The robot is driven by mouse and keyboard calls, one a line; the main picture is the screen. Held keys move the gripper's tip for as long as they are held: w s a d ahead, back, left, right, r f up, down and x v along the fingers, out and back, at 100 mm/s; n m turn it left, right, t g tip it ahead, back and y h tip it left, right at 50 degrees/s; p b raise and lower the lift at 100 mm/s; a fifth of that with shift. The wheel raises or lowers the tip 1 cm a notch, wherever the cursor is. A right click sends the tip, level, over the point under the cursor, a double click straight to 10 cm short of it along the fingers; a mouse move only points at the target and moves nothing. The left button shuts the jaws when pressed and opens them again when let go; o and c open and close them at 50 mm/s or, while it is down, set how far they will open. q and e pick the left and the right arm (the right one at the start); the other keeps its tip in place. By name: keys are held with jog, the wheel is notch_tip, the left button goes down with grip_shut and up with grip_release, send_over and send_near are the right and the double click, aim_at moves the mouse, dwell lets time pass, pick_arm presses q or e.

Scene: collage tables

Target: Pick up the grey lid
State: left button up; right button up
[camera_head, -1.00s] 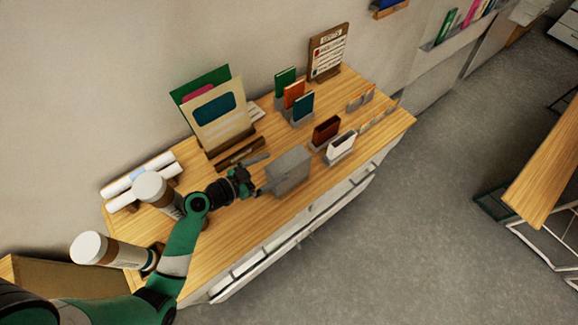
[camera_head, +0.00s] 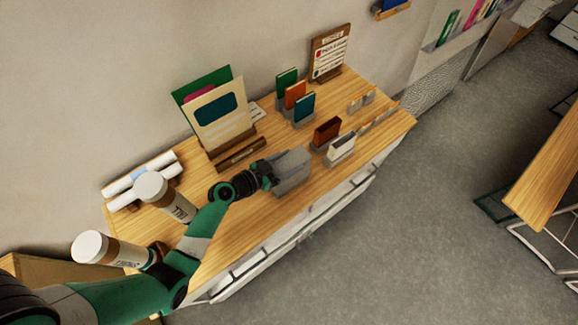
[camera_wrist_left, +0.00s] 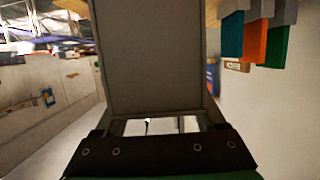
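A grey box (camera_head: 291,171) stands on the wooden table in the head view, with a flat grey top. I cannot make out a seam between a lid and the box. My left gripper (camera_head: 272,171) is at the box's left end, touching it or very near it. In the left wrist view a broad grey panel (camera_wrist_left: 150,60) with a rim fills the space in front of the gripper (camera_wrist_left: 158,125). The fingers look apart, with the panel between or just beyond them. Whether they press on it is unclear. My right gripper is not in view.
On the wooden table (camera_head: 205,262), a brown holder (camera_head: 326,131) and a white one (camera_head: 341,148) stand just right of the box. Upright cards (camera_head: 218,115) stand behind. White-capped cylinders (camera_head: 151,187) stand near my left arm.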

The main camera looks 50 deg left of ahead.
pick_arm(q)
jog(key=c, duration=0.7)
jog(key=shift+r, duration=0.1)
jog(key=shift+r, duration=0.55)
jog(key=s+r+p, duration=0.1)
jog(key=r, duration=0.1)
jog(key=s+r+p, duration=0.1)
jog(key=r, duration=0.1)
jog(key=s+d+r+p, duration=0.1)
jog(key=s+r, duration=0.1)
jog(key=r, duration=0.1)
jog(key=s+d+r, duration=0.1)
jog(key=s, duration=0.2)
jog(key=s+d+r, duration=0.1)
jog(key=s+r, duration=0.1)
jog(key=s, duration=0.1)
jog(key=s+d+r, duration=0.1)
jog(key=s+r, duration=0.1)
jog(key=s, duration=0.1)
jog(key=shift+s, duration=0.2)
